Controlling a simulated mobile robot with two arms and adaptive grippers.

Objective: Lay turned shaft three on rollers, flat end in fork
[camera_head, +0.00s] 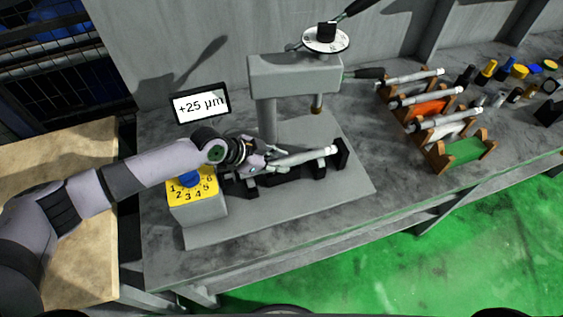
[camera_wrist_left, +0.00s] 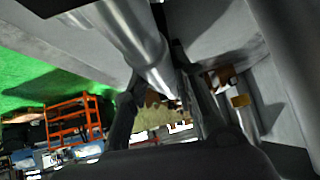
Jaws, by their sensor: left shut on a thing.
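A turned silver shaft (camera_head: 305,155) lies lengthwise over the black roller fixture (camera_head: 321,168) on the grey base plate. Its far right end is close to the black upright (camera_head: 342,152); I cannot tell whether it touches. My left gripper (camera_head: 266,161) is shut on the shaft near its left end. In the left wrist view the shaft (camera_wrist_left: 133,38) runs between the dark fingers (camera_wrist_left: 170,100). The gripper hides the shaft's left end and part of the fixture, so I cannot tell its seat there. My right gripper is not in view.
A grey gauge stand (camera_head: 293,76) with a dial (camera_head: 326,39) rises behind the shaft. A yellow numbered box (camera_head: 192,190) with a blue knob stands beside my left forearm. At right, a rack holds several shafts; its green slot (camera_head: 465,152) is empty. A display (camera_head: 201,105) reads +25 µm.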

